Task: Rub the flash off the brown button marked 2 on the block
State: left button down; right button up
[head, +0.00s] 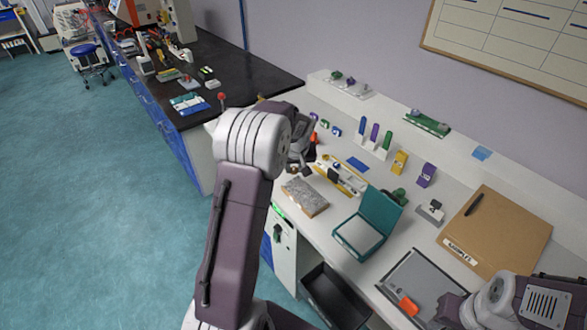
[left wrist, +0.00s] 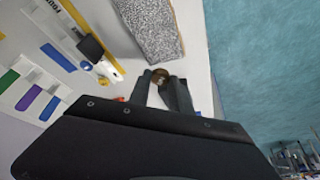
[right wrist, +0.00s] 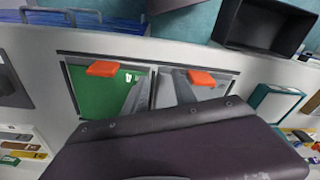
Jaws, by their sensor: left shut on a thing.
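The grey speckled block (head: 305,197) lies on the white bench, and in the left wrist view it fills the top middle (left wrist: 147,28). My left gripper (head: 300,160) is beyond the block in the head view. In the left wrist view its fingers are shut on a small brown button (left wrist: 160,75), just off the block's near end. I cannot tell whether the button touches the block, and no mark on it is readable. My right gripper (right wrist: 160,82) looks open and empty, over trays at the bench's front right.
A yellow-edged tray with tools (head: 342,176) lies beside the block. An open teal box (head: 360,241) stands to the right. Colored holders line the back. A black bin (head: 335,298) is below the front edge. Orange tabs (right wrist: 202,78) lie near my right gripper.

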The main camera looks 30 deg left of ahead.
pick_arm(q)
jog(key=shift+w+f, duration=0.15)
jog(key=shift+w, duration=0.05)
pick_arm(e)
jog(key=shift+w+f, duration=0.1)
jog(key=shift+w, duration=0.05)
jog(key=shift+d, duration=0.1)
